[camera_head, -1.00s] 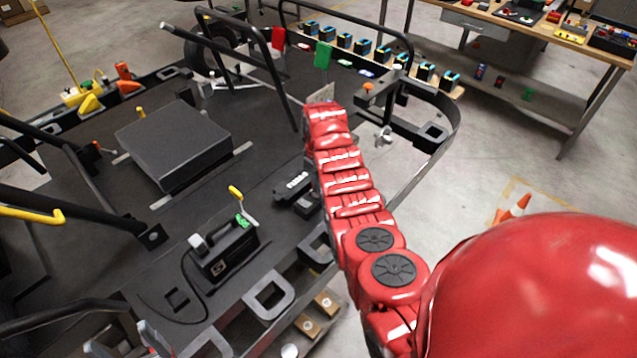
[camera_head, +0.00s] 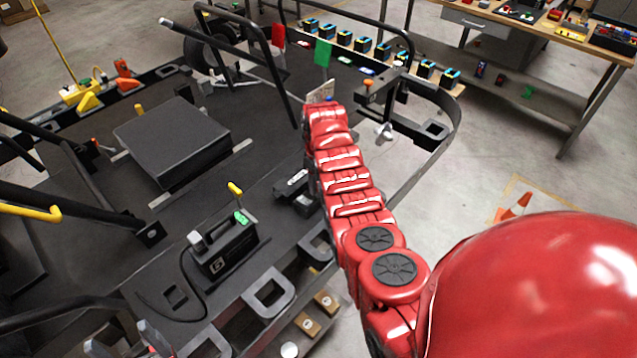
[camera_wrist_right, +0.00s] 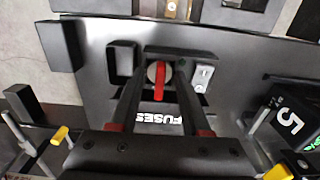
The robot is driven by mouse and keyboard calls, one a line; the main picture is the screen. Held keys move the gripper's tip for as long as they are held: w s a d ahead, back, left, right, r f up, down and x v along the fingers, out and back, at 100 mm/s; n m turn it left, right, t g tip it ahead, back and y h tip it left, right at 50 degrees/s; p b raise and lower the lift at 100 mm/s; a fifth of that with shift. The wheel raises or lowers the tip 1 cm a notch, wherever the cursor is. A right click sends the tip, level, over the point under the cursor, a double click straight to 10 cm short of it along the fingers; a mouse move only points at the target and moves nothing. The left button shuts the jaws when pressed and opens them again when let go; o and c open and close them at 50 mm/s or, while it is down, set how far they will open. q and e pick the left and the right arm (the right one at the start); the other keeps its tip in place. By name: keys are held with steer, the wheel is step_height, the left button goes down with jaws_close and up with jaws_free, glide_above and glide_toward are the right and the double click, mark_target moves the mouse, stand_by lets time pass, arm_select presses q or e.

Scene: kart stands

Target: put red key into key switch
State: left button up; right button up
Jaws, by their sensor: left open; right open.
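In the right wrist view, the red key (camera_wrist_right: 160,82) stands upright against the round silver key switch (camera_wrist_right: 152,71). I cannot tell how deep it sits. My right gripper (camera_wrist_right: 154,80) is open, its dark fingers on both sides of the red key, apart from it as far as I can see. In the head view my red right arm hides this gripper, the key and the switch. My left gripper (camera_head: 125,340) is open and empty at the lower left edge, partly cut off.
A black box marked 5 (camera_head: 225,252) with a yellow lever stands on the kart floor; it also shows in the wrist view (camera_wrist_right: 290,122). A raised dark block (camera_head: 172,142) lies further left. Black tubes and a rim surround the floor. A workbench (camera_head: 560,40) stands at the back right.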

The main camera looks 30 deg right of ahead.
step_height(320, 180, up, 17)
steer(key=p, duration=0.8)
steer(key=shift+r, duration=0.2)
steer(key=shift+f, duration=0.1)
